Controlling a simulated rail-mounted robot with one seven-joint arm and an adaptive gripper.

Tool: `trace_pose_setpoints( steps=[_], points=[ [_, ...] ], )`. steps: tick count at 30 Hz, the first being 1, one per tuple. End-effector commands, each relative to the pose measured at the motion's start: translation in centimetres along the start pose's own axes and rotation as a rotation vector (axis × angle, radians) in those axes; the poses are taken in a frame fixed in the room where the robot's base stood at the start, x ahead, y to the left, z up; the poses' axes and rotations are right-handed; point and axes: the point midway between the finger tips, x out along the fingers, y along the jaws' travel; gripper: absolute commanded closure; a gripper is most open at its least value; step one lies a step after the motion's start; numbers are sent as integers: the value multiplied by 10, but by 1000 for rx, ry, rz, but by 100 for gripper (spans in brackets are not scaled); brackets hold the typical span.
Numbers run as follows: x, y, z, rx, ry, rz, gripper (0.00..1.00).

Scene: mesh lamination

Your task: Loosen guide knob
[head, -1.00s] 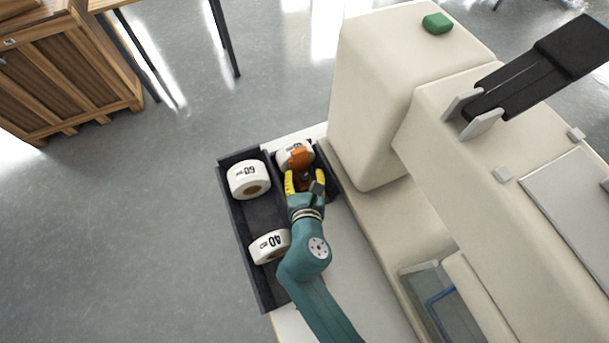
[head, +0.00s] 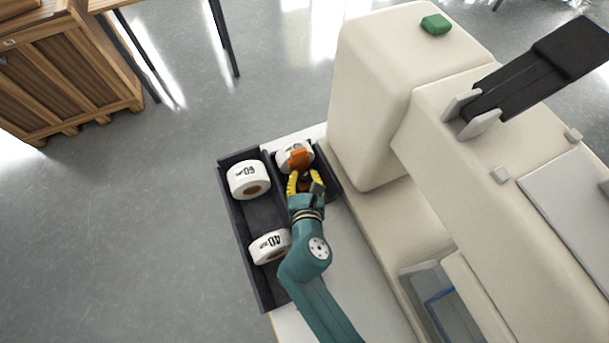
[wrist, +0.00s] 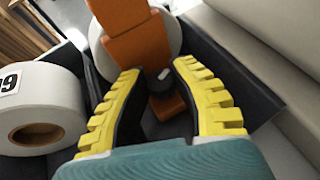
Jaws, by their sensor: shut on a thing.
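An orange guide (head: 300,158) stands in the dark tray in front of a white roll (head: 283,157); the guide also shows in the wrist view (wrist: 140,50), with the roll (wrist: 98,45) behind it. A small dark knob with a pale mark (wrist: 164,76) sits on the guide's lower part. My gripper (head: 303,180) reaches in from the front. In the wrist view its yellow, ribbed fingers (wrist: 158,72) are shut on the knob from both sides. The knob's lower part and the exact contact are partly hidden.
The dark tray (head: 240,238) also holds a 60 roll (head: 246,172) and a 40 roll (head: 266,241) on its left side. A large cream machine (head: 365,110) rises close on the right. Open floor (head: 130,220) lies left.

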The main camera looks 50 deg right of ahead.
Motion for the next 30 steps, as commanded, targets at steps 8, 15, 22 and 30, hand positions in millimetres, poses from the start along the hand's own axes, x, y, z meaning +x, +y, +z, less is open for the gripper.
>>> trace_pose_setpoints(
  steps=[8,15,22,30],
  points=[
    [0,-1,-3,-7,6,11,100],
    [0,-1,-2,-14,7,28,100],
    [-2,-2,0,-30,10,67,100],
    [-5,-4,7,-79,13,189,100]
  ],
)
